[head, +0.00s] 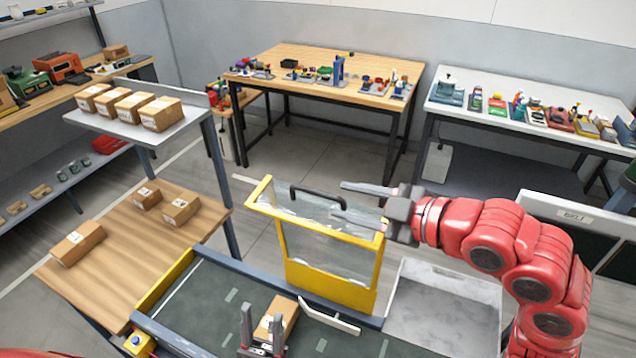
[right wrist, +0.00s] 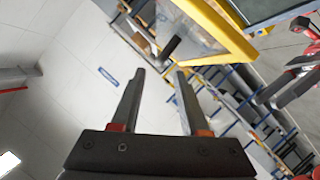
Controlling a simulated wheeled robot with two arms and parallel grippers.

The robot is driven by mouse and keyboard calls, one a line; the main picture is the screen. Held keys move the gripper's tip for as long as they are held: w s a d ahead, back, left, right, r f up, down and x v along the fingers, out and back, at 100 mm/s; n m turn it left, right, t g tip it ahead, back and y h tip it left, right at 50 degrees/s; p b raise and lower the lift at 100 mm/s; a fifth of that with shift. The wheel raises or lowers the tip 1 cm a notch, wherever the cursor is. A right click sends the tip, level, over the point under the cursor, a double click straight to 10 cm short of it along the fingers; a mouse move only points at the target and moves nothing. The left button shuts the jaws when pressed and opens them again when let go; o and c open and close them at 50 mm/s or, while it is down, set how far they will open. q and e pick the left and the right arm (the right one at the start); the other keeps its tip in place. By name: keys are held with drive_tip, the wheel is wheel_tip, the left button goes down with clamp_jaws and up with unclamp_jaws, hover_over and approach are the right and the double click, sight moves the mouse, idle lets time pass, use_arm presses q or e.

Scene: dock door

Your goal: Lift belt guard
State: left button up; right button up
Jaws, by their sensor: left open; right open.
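The belt guard (head: 330,255) is a clear panel in a yellow frame, standing over the belt (head: 210,300) in the head view. A black handle (head: 317,195) is on its top edge. My right gripper (head: 340,200) is open and empty, its fingertips just right of the handle, apart from it as far as I can tell. In the right wrist view, the dark handle (right wrist: 170,47) and yellow frame (right wrist: 222,30) show beyond the open fingers (right wrist: 160,80). My left gripper (head: 262,325) is open low over the belt, close to a cardboard box (head: 284,308); contact is unclear.
A wooden table (head: 120,250) with several boxes stands left of the belt, under a shelf (head: 160,133) of boxes. A grey bin (head: 445,305) is right of the guard. Two benches with small items (head: 325,65) (head: 470,85) stand behind. Open floor lies between.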

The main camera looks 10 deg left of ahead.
sight(326, 195)
drive_tip(key=p+x, duration=0.2)
drive_tip(key=x, duration=0.5)
drive_tip(key=shift+w+a, duration=0.1)
drive_tip(key=shift+a, duration=0.1)
clamp_jaws()
idle(1.2)
